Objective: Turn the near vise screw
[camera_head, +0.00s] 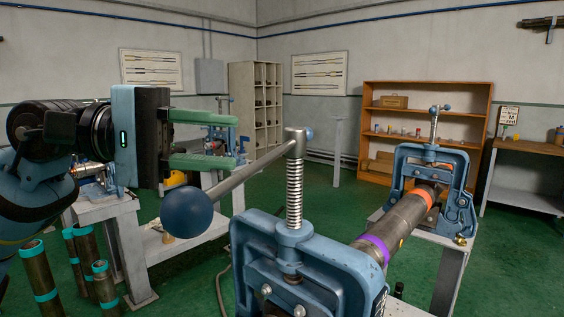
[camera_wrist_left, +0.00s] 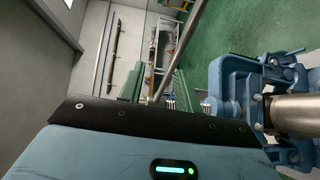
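The near vise (camera_head: 300,265) is a blue yoke at the bottom centre of the head view. Its threaded screw (camera_head: 294,190) stands upright, topped by a slanted grey handle bar (camera_head: 245,175) with a large blue ball (camera_head: 187,212) at its lower left end and a small one at the other. My left gripper (camera_head: 236,141) has two green fingers spread apart, their tips close to the bar in the head view. In the left wrist view the gripper (camera_wrist_left: 156,85) shows a thin grey bar between its fingers; contact cannot be told. My right gripper is not in view.
A pipe (camera_head: 405,220) with purple and orange bands runs from the near vise to the far vise (camera_head: 432,170). Banded pipes (camera_head: 40,275) stand at the lower left beside a grey bench (camera_head: 125,240). A wooden shelf (camera_head: 425,95) stands behind. Green floor (camera_head: 320,205) lies open between.

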